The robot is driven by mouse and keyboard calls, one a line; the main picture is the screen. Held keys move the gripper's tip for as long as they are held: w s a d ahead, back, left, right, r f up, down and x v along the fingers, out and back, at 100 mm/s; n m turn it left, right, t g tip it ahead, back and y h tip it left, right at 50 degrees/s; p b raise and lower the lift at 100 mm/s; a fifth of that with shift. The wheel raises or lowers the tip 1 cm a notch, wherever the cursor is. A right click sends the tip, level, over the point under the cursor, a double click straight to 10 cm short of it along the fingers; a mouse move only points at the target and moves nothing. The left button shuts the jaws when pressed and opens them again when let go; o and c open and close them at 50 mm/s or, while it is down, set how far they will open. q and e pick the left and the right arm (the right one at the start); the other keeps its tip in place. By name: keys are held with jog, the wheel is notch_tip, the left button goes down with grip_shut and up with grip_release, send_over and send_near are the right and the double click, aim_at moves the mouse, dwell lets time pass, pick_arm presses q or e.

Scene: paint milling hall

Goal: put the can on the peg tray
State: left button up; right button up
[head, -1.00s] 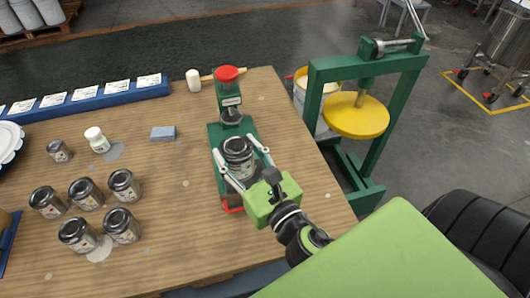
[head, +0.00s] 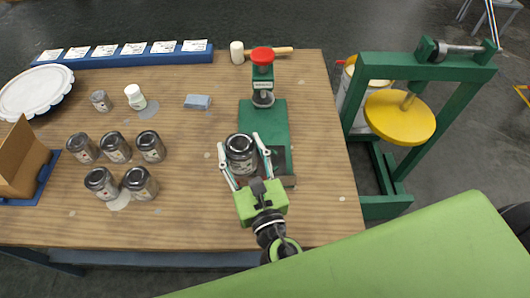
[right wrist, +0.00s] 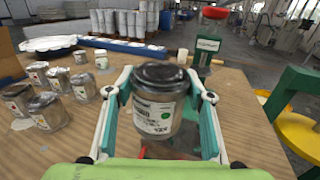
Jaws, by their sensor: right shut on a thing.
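My right gripper (head: 239,146) is shut on a can (head: 241,160) with a dark lid and a pale label. The can is upright between the fingers, at the left side of the green press (head: 278,118). It also shows in the right wrist view (right wrist: 157,108), seemingly held clear of the table. I cannot make out pegs on any tray; a white round tray with a scalloped rim (head: 36,92) lies at the far left, and a blue tray (head: 47,172) shows partly under a cardboard box. My left gripper is not in view.
Several similar cans (head: 117,148) stand at the left of the table (head: 190,220). A white bottle (head: 135,97), a grey-blue block (head: 197,101), a mallet (head: 238,52) and a blue label rack (head: 120,57) lie farther back. A green frame with a yellow disc (head: 400,117) stands right of the table.

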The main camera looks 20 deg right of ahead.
jog(key=w+d+f, duration=0.1)
jog(key=w+d+f+b, duration=0.1)
jog(key=d, duration=0.1)
jog(key=shift+w+d, duration=0.25)
jog(key=shift+w, duration=0.15)
jog(key=w+d+f+b, duration=0.1)
jog(key=f+b, duration=0.2)
jog(key=w+d+f+b, duration=0.1)
jog(key=f+b, duration=0.2)
jog(key=w+d+f+b, duration=0.1)
jog(key=d+f+b, duration=0.1)
jog(key=f+b, duration=0.1)
jog(key=shift+r, duration=0.1)
